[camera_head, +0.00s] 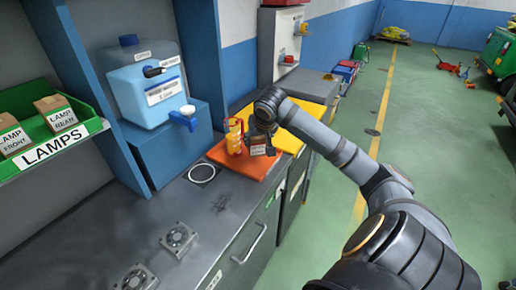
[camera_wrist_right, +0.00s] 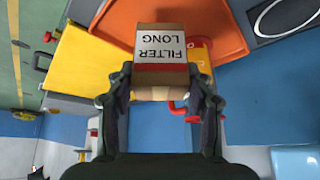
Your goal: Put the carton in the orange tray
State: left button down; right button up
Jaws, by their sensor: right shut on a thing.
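The carton (camera_wrist_right: 160,48) is a small brown box with a white label reading FILTER LONG. My right gripper (camera_wrist_right: 160,84) is shut on it, with one finger on each side. In the head view the right gripper (camera_head: 261,138) holds the carton (camera_head: 258,150) over the right part of the orange tray (camera_head: 222,157). The orange tray (camera_wrist_right: 218,18) also shows behind the carton in the wrist view. The gap between carton and tray is hard to judge. My left gripper is not in view.
A yellow and red container (camera_head: 234,136) stands on the orange tray, just left of the carton. A yellow tray (camera_head: 303,118) lies beyond. A blue water tank (camera_head: 147,85) stands at the left. The counter (camera_head: 215,208) in front is mostly clear, with fans (camera_head: 178,238) near its front edge.

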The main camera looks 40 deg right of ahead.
aim_at(258, 148)
jog(key=shift+w, duration=0.1)
jog(key=shift+d+f, duration=0.1)
jog(key=shift+f, duration=0.1)
jog(key=f, duration=0.3)
jog(key=shift+w+d+f, duration=0.1)
jog(key=shift+d+f, duration=0.15)
jog(key=shift+f, duration=0.15)
jog(key=o, duration=1.4)
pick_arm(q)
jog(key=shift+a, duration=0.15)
pick_arm(e)
jog(key=shift+o, duration=0.2)
